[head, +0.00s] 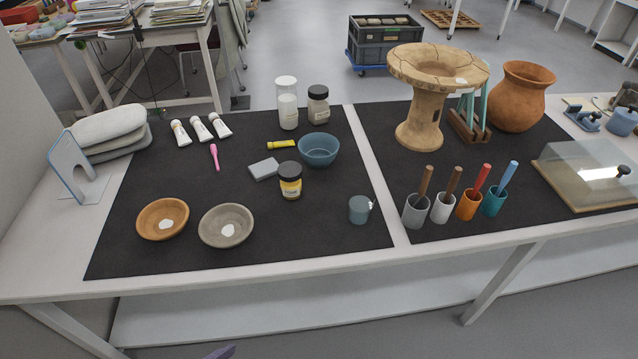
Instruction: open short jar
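A short jar with a dark lid and a yellow-banded label (290,188) stands upright near the middle of the left black mat, its lid on. Another short jar, greyish with a dark lid (318,108), stands farther back beside a taller white jar (287,110); its lid is also on. The pictures do not settle which of the two dark-lidded jars the task names. Neither of my grippers can be made out; only a small dark tip of something shows at the bottom edge.
A blue bowl (319,151), grey block (264,169) and yellow tube (281,145) surround the front jar. A blue-grey mug (359,210) and two shallow bowls, orange-brown (162,222) and grey (226,229), stand nearer the front. The mat between bowls and mug is clear.

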